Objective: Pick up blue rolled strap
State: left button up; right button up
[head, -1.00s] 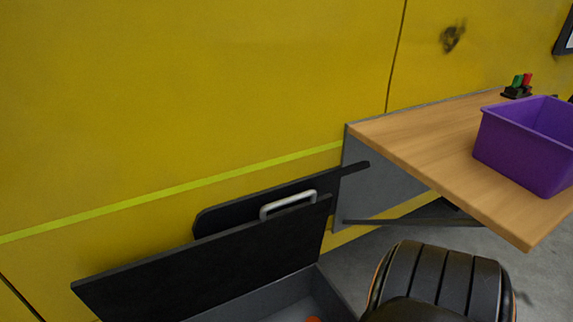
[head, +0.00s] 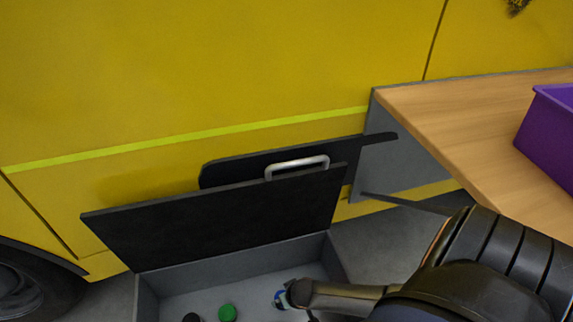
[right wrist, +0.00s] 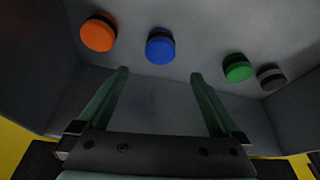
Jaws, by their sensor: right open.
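The blue rolled strap (right wrist: 160,46) lies in the grey open box, between an orange strap on its left and a green one on its right in the right wrist view. My right gripper (right wrist: 159,73) is open and empty. Its two fingers point toward the blue strap, which appears just beyond the fingertips and roughly centred between them. I cannot tell the exact gap. My left gripper is not in view.
An orange strap (right wrist: 98,33), a green strap (right wrist: 237,68) and a dark grey strap (right wrist: 271,77) also lie in the box (head: 250,262). Its black lid (head: 215,222) stands open at the back. A wooden table (head: 455,125) with a purple bin (head: 552,135) is at the right.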

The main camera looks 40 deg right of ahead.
jog(key=b+x, duration=0.4)
jog(key=x, duration=0.2)
jog(key=shift+w+f, duration=0.15)
jog(key=shift+f, duration=0.1)
jog(key=b+x, duration=0.4)
jog(key=x, duration=0.1)
jog(key=shift+f, duration=0.15)
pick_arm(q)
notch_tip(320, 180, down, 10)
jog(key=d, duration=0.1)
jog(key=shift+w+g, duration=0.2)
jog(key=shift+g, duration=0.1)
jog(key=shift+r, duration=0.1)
pick_arm(e)
jog(key=shift+c, duration=0.4)
jog(key=c, duration=1.5)
